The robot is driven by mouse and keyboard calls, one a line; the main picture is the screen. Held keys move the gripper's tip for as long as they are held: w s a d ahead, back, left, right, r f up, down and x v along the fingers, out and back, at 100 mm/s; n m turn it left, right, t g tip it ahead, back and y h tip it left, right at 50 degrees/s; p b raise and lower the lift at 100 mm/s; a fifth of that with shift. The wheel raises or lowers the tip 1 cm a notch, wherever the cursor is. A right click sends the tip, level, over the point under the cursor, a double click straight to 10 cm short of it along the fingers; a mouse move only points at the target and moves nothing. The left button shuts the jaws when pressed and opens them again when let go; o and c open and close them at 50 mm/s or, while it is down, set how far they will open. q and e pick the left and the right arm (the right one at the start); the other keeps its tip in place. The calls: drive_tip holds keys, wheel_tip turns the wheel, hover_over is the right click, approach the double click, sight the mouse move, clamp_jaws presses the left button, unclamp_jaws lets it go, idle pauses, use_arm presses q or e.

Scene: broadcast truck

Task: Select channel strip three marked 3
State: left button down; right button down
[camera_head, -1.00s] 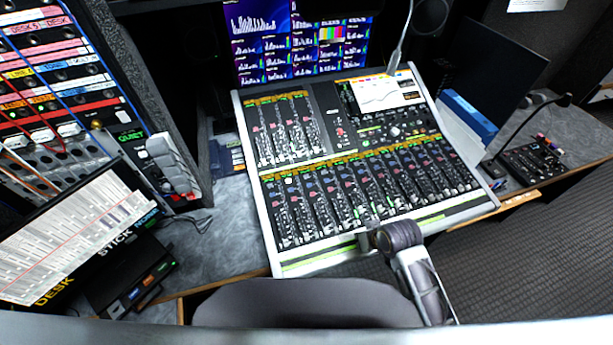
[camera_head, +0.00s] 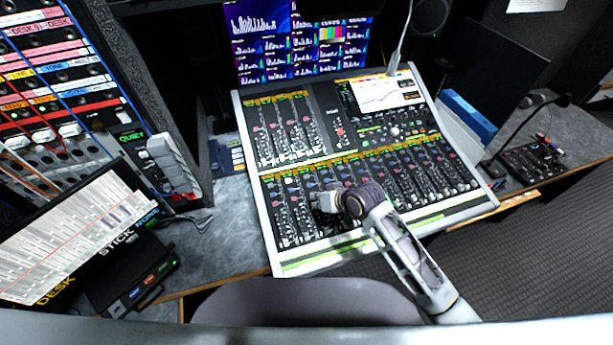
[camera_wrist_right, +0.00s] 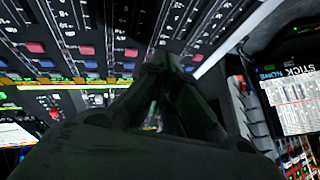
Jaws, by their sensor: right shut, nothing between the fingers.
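The mixing console (camera_head: 250,225) lies flat on the desk, with a lower row of channel strips (camera_head: 283,215) and a shorter upper bank at its left. The number 3 is too small to read, so I cannot tell strip three by its marking. My right gripper (camera_head: 318,205) is shut and empty over the left part of the lower row, and it hides parts of the strips there. In the right wrist view my shut gripper (camera_wrist_right: 162,62) shows dark against the strips, with red and blue buttons (camera_wrist_right: 88,50) beside it. I cannot tell whether it touches the console. My left gripper is not in view.
A display wall (camera_head: 290,45) stands behind the console. A patch rack (camera_head: 50,90) and a tilted labelled screen (camera_head: 75,235) stand at the left. A small black panel (camera_head: 535,160) is at the right. Bare desk (camera_head: 235,205) shows left of the console.

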drive_tip(key=w+a+r+y, duration=0.1)
drive_tip(key=w+r, duration=0.2)
drive_tip(key=w, duration=0.4)
drive_tip(key=w+a+r+m+t+y, duration=0.1)
drive_tip(key=w+r, duration=0.2)
drive_tip(key=w, duration=0.4)
drive_tip(key=shift+w+a+p, duration=0.2)
drive_tip(key=shift+w+p, duration=0.1)
drive_tip(key=shift+p, duration=0.05)
drive_tip(key=shift+f, duration=0.2)
idle(0.3)
drive_tip(key=b, duration=0.7)
hover_over(309, 175)
drive_tip(key=s, duration=0.1)
drive_tip(key=shift+s+f, duration=0.1)
drive_tip(key=shift+f, duration=2.85)
drive_tip(key=shift+f+b, duration=0.6)
drive_tip(key=shift+f, duration=0.6)
drive_tip(key=shift+w+f, duration=0.2)
drive_tip(key=shift+f, duration=0.25)
